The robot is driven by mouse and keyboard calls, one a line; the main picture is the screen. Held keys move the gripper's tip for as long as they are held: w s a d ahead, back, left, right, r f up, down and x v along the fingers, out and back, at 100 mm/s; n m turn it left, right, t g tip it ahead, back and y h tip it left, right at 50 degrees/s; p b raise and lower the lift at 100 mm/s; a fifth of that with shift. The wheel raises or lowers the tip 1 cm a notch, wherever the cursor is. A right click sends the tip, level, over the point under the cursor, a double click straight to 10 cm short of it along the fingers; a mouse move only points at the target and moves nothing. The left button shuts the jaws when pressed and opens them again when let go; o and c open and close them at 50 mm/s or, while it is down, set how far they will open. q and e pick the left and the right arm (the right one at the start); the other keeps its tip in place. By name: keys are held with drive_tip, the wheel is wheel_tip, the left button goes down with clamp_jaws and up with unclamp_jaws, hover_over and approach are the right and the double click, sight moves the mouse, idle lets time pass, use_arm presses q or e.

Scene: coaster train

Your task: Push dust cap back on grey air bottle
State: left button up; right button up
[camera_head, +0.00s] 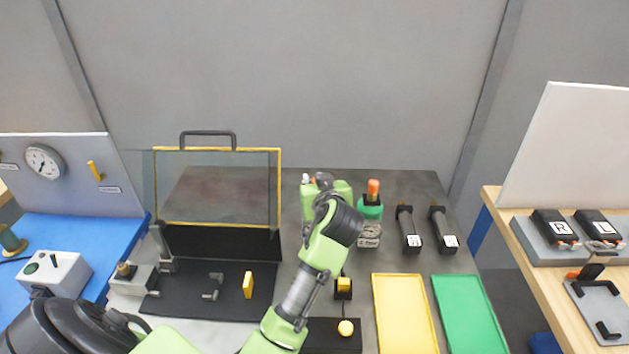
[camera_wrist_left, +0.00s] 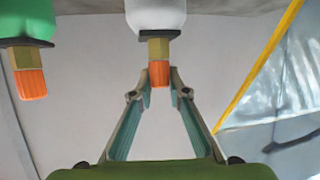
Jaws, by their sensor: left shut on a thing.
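The grey air bottle (camera_wrist_left: 155,14) shows in the left wrist view, pale, with a dark collar and a brass valve (camera_wrist_left: 158,48). An orange dust cap (camera_wrist_left: 159,73) is at the valve's end, in line with it. I cannot tell how far it is seated. My left gripper (camera_wrist_left: 159,78) is shut on this cap, one finger on each side. In the head view my left arm hides the grey bottle and the fingertips. My right gripper is not in view.
A green bottle (camera_head: 369,212) with its own orange cap (camera_head: 373,187) stands close to the right. Two black cylinders (camera_head: 409,230) (camera_head: 443,229) stand farther right. Yellow (camera_head: 405,315) and green (camera_head: 468,315) trays lie in front. A yellow-framed clear screen (camera_head: 218,226) is at left.

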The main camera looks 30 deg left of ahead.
use_arm(q)
drive_tip(key=shift+f, duration=0.15)
drive_tip(key=o, duration=0.9)
